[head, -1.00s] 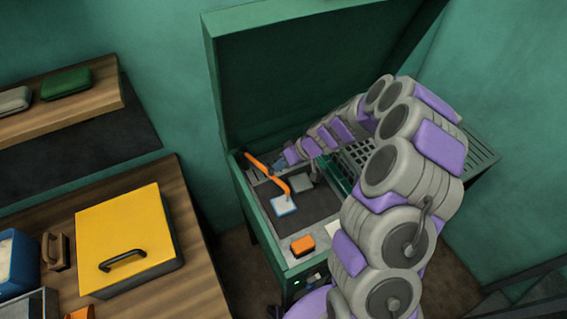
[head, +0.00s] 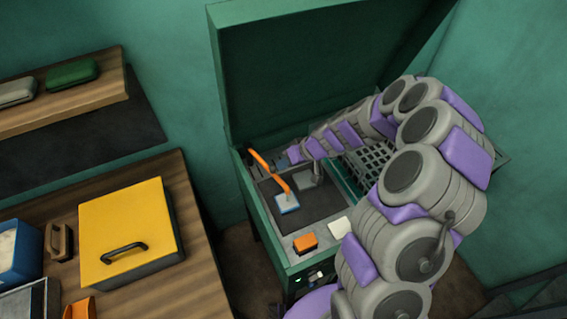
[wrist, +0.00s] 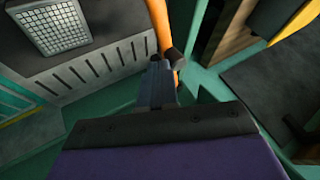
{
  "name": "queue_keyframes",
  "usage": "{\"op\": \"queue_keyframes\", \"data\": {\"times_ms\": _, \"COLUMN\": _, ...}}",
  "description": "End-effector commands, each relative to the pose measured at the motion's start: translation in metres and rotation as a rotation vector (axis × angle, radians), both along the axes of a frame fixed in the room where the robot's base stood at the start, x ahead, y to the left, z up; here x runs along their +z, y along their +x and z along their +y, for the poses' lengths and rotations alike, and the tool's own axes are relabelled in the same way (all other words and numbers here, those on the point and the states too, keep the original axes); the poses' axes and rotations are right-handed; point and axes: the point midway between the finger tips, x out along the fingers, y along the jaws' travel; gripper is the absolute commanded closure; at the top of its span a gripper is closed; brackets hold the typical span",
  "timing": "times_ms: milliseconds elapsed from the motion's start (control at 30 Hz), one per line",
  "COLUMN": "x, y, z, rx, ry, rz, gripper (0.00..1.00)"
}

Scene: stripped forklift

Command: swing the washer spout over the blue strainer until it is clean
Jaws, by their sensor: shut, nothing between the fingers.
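The green washer (head: 262,215) stands with its lid (head: 320,75) raised. Its orange spout (head: 270,170) bends from the back left of the dark basin toward the front, and also shows in the wrist view (wrist: 160,25). A small blue-edged square with a pale top, seemingly the blue strainer (head: 287,204), lies in the basin at the spout's front end. My gripper (head: 282,161) is low at the back of the basin, just right of the spout. In the wrist view its fingers (wrist: 157,85) are shut and empty, close beside the spout; contact is unclear.
An orange block (head: 304,243) and a white block (head: 340,227) sit on the washer's front rim. A dark grille (head: 375,165) is on the right, partly behind my arm. A wooden bench at left holds a yellow-lidded box (head: 125,230) and a blue bin (head: 18,255).

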Motion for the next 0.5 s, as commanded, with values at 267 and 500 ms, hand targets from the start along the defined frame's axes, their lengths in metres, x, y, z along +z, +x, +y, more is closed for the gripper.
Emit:
{"op": "queue_keyframes", "data": {"times_ms": 267, "x": 0.044, "y": -0.008, "z": -0.032, "rx": -0.005, "ry": -0.003, "rz": -0.006, "gripper": 1.00}}
{"op": "queue_keyframes", "data": {"times_ms": 500, "x": 0.087, "y": -0.017, "z": -0.063, "rx": -0.004, "ry": -0.003, "rz": -0.005, "gripper": 1.00}}
